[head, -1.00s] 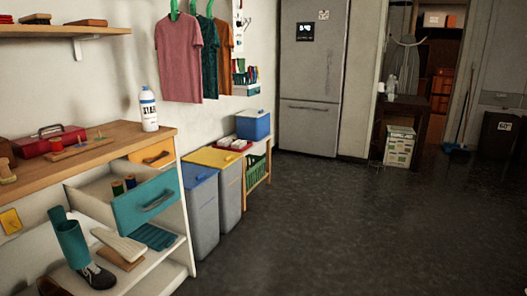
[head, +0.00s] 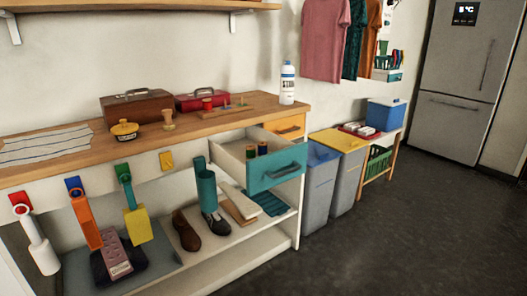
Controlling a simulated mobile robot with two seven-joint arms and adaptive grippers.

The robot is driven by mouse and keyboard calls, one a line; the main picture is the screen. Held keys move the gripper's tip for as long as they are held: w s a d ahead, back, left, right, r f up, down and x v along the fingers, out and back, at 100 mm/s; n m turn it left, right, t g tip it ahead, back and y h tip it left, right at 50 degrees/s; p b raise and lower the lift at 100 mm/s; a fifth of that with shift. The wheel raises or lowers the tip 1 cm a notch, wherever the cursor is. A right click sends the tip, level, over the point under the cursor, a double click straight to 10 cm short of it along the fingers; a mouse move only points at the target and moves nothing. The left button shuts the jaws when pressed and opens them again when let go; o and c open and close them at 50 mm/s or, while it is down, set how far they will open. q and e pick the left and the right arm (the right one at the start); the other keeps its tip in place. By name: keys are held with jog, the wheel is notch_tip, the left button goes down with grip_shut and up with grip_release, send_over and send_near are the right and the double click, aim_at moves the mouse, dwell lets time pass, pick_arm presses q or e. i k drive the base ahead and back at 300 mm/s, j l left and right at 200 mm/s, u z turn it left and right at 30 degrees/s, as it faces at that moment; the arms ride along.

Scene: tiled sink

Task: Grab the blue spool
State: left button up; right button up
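Two small dark spools stand upright in the open teal-fronted drawer (head: 277,169) under the right end of the wooden bench. The right one looks like the blue spool (head: 262,148), and the left one looks like a green spool (head: 250,152). They are small, so their colours are hard to tell apart. The drawer front hides nothing of their tops. A red spool (head: 207,104) sits on a small pegged wooden rack on the bench top. Neither of my grippers shows in the head view.
Bins (head: 340,172) stand right of the bench. The dark floor (head: 430,230) at right is clear.

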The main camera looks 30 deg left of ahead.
aim_at(262, 146)
jog(key=u, duration=0.25)
jog(key=i+l+u, duration=0.75)
jog(key=i+l, duration=0.2)
jog(key=l, duration=0.15)
jog(key=i+l+u, duration=0.1)
jog(key=l, duration=0.25)
jog(key=i+l+u, duration=0.1)
jog(key=i+l, duration=0.15)
jog(key=l, duration=0.15)
